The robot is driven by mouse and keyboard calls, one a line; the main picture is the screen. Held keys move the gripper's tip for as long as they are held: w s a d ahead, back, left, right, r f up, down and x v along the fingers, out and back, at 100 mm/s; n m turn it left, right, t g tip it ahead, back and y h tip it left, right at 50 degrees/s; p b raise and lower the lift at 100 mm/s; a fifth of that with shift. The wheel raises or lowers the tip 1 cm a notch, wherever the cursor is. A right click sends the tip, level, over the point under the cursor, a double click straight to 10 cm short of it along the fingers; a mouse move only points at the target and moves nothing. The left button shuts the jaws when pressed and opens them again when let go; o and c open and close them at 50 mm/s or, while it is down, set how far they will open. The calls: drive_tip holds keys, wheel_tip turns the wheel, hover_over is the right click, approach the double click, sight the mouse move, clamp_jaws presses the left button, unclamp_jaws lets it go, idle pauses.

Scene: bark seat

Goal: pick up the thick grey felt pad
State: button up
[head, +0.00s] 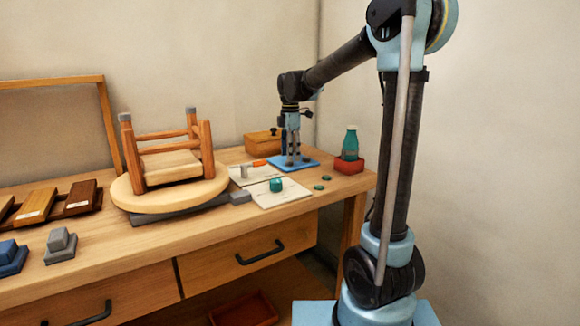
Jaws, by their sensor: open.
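Several grey pieces show in the head view, and I cannot tell for certain which is the thick felt pad. A small grey block (59,239) rests on a wider grey pad (60,254) near the bench's front left edge. Another small grey block (240,197) lies just right of the upturned stool (170,190). Grey caps cover the stool's raised leg ends. My gripper (291,160) is open, pointing down over a blue mat (310,164) at the back right of the bench, far from the stacked grey pieces. Its fingertips are small and hard to make out.
The stool lies upside down on a dark mat (150,219). Wooden sample blocks (80,196) and a blue stack (10,262) are at left. A teal jar (276,185) stands on a white sheet (284,197). A green bottle (350,143) stands in a red holder (349,165).

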drive_tip(key=shift+f, duration=1.25)
drive_tip(key=shift+c, duration=0.3)
drive_tip(key=c, duration=0.7)
wheel_tip(320, 180, up, 10)
